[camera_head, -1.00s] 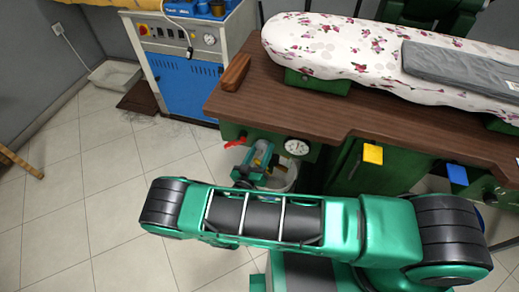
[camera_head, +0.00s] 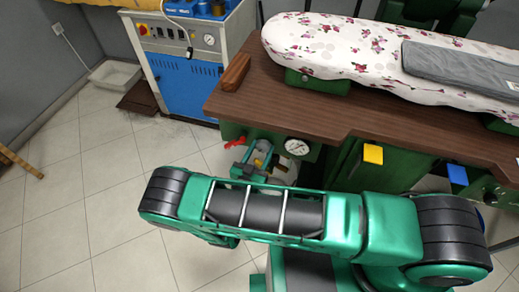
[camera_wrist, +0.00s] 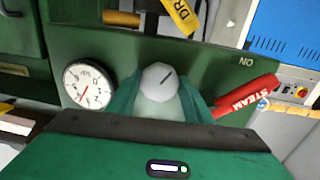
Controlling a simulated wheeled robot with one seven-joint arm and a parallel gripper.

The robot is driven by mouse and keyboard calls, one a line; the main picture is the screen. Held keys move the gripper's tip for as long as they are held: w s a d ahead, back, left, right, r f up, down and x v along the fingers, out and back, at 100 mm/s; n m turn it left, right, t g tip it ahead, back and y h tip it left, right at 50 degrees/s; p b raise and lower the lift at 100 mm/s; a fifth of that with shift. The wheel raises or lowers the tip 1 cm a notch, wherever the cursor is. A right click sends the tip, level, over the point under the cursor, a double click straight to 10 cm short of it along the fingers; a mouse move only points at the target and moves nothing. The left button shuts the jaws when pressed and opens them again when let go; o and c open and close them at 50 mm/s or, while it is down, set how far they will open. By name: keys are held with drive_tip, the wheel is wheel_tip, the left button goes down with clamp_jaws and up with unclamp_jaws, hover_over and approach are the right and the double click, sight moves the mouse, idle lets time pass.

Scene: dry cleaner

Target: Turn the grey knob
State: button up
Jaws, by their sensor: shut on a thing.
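The grey knob (camera_wrist: 158,76) is round and pale, with a dark line on its face, and sits on the green panel (camera_wrist: 220,65) in the wrist view. My gripper (camera_wrist: 160,98) has one teal finger on each side of the knob and is shut on it. The dark line slants up to the right.
A white pressure gauge (camera_wrist: 88,84) is left of the knob, and a red STEAM handle (camera_wrist: 246,97) is close on the right. A yellow tag (camera_wrist: 180,14) hangs above. The brown tabletop (camera_head: 300,115) overhangs the panel.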

drive_tip(key=shift+a+f, duration=0.15)
drive_tip(key=shift+a, duration=0.1)
drive_tip(key=o, duration=0.9)
drive_tip(key=shift+o, duration=0.6)
drive_tip(key=shift+d, duration=0.1)
drive_tip(key=v, duration=1)
drive_tip(key=shift+s, duration=0.35)
